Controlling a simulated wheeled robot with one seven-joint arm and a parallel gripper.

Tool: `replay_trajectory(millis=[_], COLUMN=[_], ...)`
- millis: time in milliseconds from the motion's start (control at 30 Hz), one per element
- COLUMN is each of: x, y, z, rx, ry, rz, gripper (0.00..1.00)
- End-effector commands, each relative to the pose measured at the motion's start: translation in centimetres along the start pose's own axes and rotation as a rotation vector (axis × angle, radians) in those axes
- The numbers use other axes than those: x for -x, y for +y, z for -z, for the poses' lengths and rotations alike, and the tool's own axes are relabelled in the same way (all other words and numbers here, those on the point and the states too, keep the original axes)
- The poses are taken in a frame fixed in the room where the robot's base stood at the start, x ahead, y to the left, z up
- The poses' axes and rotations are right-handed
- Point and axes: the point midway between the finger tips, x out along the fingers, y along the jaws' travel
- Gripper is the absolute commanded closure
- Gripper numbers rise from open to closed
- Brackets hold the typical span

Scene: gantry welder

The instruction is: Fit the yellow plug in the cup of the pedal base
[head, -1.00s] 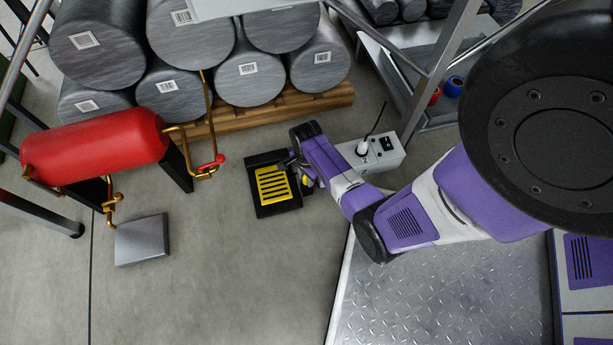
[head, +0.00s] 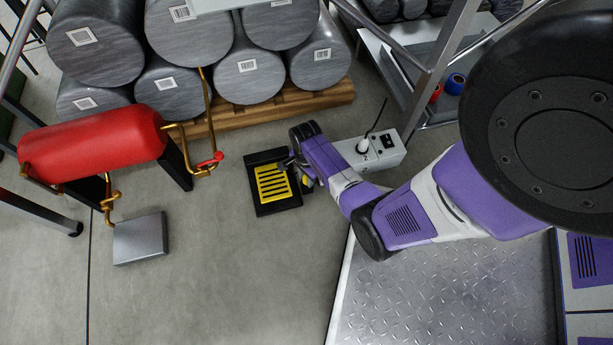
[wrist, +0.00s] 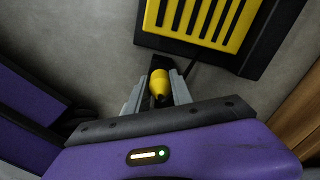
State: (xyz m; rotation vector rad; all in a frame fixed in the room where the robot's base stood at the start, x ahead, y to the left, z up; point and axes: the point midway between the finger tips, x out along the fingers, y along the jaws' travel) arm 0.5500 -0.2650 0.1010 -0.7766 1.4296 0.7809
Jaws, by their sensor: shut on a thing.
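The pedal base (head: 262,207) is a black plate with a yellow slotted tread on the floor, at the middle of the head view. In the wrist view its edge (wrist: 245,68) is at the top right. My gripper (wrist: 160,90) is shut on the yellow plug (wrist: 160,84), which shows between the fingers. In the head view my gripper (head: 301,178) is low, at the right side of the pedal base, and mostly hides the plug. A small dark part (wrist: 159,61), perhaps the cup, is just beyond the plug's tip. I cannot tell whether they touch.
A white box with a socket (head: 387,157) stands right of my gripper. A red tank (head: 95,150) with brass pipes and a grey plate (head: 140,239) are at left. Grey drums (head: 250,72) lie on a wooden pallet (head: 325,101) behind. The floor in front is clear.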

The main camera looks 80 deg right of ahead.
Motion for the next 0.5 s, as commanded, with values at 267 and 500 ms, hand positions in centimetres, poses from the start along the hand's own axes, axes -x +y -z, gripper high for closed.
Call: replay_trajectory(millis=[267, 500], x=[-1.6, -1.74], y=[0.24, 0.31], z=[-0.25, -0.28], rx=[0.008, 0.008], ry=[-0.006, -0.007], rz=[0.007, 0.006], gripper=[0.69, 0.47])
